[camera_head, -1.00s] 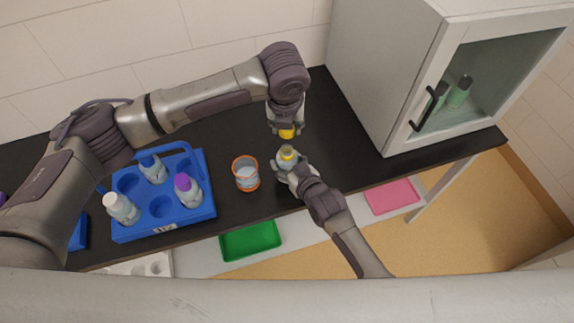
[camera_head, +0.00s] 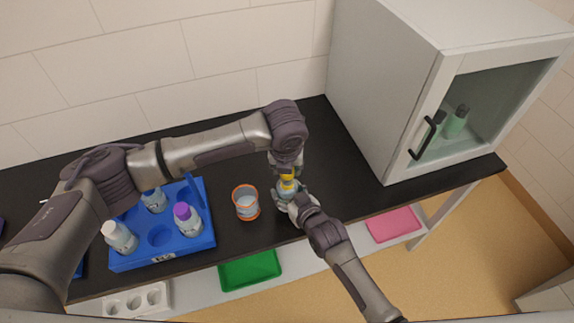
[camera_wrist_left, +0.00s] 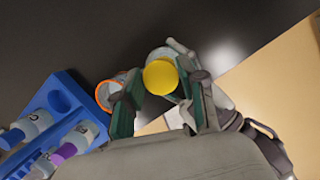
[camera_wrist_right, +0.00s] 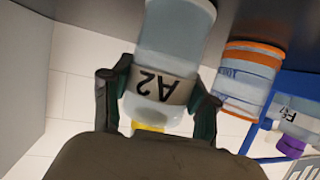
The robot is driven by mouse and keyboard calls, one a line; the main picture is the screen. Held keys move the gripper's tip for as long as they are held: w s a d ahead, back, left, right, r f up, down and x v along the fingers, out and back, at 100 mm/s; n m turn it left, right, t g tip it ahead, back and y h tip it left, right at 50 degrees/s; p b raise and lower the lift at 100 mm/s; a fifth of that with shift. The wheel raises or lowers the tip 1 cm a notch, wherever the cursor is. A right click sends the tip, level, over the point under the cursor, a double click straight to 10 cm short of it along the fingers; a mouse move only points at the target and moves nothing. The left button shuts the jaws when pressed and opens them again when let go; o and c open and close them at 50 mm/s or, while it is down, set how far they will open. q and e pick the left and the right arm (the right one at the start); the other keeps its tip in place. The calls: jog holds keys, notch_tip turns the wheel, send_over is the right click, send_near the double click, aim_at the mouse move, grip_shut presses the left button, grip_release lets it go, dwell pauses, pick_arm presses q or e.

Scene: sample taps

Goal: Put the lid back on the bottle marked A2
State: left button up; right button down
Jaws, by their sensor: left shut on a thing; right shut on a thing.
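The bottle marked A2 (camera_wrist_right: 165,85) is held by my right gripper (camera_wrist_right: 155,105), shut around its body; the label shows upside down in the right wrist view. In the head view the bottle (camera_head: 288,187) stands upright over the bench. My left gripper (camera_head: 287,171) is shut on the yellow lid (camera_wrist_left: 160,77) right above the bottle's mouth. In the head view the lid (camera_head: 287,177) appears at the bottle top. The lid hides the mouth, so I cannot tell whether it touches or is seated. My right gripper (camera_head: 290,199) also shows there.
An orange-rimmed beaker (camera_head: 246,204) stands just left of the bottle. A blue carrier (camera_head: 195,243) with white-, blue- and purple-capped bottles is farther left. A white cabinet (camera_head: 400,95) with a glass door stands at right. Green (camera_head: 250,269) and pink (camera_head: 392,223) trays lie below the bench.

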aim_at(287, 192)
pick_arm(q)
jog(key=shift+f, duration=0.15)
jog(key=shift+f, duration=0.75)
jog(key=shift+f, duration=0.6)
jog(key=m+h, duration=0.1)
jog(key=m, duration=0.3)
jog(key=shift+a+m, duration=0.1)
jog(key=shift+m, duration=0.2)
jog(key=m+g+h, duration=0.1)
jog(key=m, duration=0.4)
jog(key=o, duration=0.7)
